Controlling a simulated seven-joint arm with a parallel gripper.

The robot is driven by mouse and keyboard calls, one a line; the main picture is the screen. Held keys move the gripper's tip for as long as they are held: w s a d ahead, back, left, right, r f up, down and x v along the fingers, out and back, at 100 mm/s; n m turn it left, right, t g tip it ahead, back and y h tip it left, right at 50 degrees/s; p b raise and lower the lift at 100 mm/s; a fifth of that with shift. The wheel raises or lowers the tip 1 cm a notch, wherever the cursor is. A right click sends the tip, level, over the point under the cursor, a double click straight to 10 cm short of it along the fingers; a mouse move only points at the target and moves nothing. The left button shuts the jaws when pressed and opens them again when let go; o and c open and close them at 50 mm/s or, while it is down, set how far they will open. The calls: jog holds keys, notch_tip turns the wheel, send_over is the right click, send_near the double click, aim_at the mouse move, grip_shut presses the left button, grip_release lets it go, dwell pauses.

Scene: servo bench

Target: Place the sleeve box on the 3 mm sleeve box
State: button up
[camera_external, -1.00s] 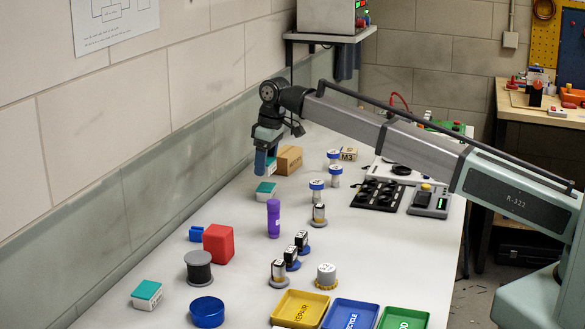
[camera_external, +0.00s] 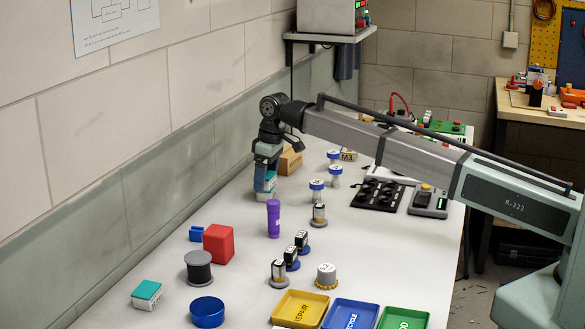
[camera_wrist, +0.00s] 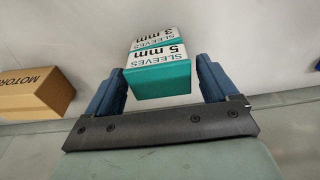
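The 5 mm sleeve box (camera_wrist: 158,79), with a teal top and a white label side, sits between my gripper's blue fingers (camera_wrist: 160,82) in the wrist view. The fingers look closed on its two sides. The 3 mm sleeve box (camera_wrist: 151,39) shows right against it, beyond its label side, and appears to be underneath. In the external view my gripper (camera_external: 265,183) is low over the bench, and the lower teal and white box (camera_external: 264,196) shows just below it. Whether the boxes touch is hard to tell.
A cardboard box marked MOTOR (camera_wrist: 33,92) stands close to the gripper, behind it in the external view (camera_external: 291,160). The wall is close on the left. A purple cylinder (camera_external: 273,218) and white-capped parts (camera_external: 316,190) stand nearby. Another teal and white box (camera_external: 146,295) lies at the front left.

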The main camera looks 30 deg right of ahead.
aim_at(272, 175)
jog(key=shift+o, duration=0.5)
jog(key=shift+r, duration=0.1)
notch_tip(272, 175, up, 12)
jog(key=s+d, duration=0.1)
jog(key=shift+s+d, duration=0.15)
dwell(1.3)
